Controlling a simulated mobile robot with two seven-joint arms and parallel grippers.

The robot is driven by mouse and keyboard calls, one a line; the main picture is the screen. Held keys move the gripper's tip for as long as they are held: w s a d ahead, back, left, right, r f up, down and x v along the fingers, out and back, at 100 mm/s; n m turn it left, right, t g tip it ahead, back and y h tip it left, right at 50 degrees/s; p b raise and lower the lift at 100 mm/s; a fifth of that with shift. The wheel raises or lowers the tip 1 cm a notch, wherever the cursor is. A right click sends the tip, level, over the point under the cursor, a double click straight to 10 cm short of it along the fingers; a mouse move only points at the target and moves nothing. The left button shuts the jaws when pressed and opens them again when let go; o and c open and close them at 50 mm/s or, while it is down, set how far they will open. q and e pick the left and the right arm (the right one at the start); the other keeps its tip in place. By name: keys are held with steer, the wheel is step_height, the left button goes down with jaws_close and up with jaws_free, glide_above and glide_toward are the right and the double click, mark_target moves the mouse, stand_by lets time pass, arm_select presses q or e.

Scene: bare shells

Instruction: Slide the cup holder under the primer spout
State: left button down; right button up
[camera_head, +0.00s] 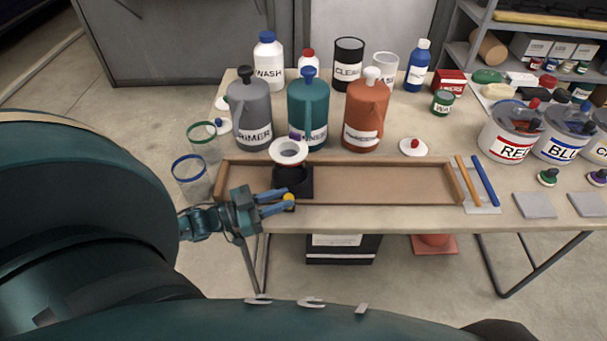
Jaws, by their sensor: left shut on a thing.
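The black cup holder (298,187) sits in the left part of a long wooden tray (375,197), with a white-rimmed cup (289,151) on top. It stands in front of the teal dispenser (308,103), right of the grey dispenser (249,122) whose partly covered label appears to read PRIMER. The primer spout itself is hard to make out. My left gripper (288,202) reaches in from the left at the holder's front. My right gripper is not in view.
An orange dispenser (366,112) stands right of the teal one. Clear cups with green (202,142) and blue (188,175) rims stand near the tray's left end. The tray is empty right of the holder. Orange and blue sticks (486,181) lie beyond its right end.

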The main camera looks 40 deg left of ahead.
arm_select(q)
steer(key=shift+s+a, duration=0.7)
steer(key=shift+a, duration=0.3)
steer(key=c, duration=1.2)
jaws_free()
steer(key=v, duration=1.3)
steer(key=shift+b, duration=0.35)
steer(key=shift+f, duration=0.1)
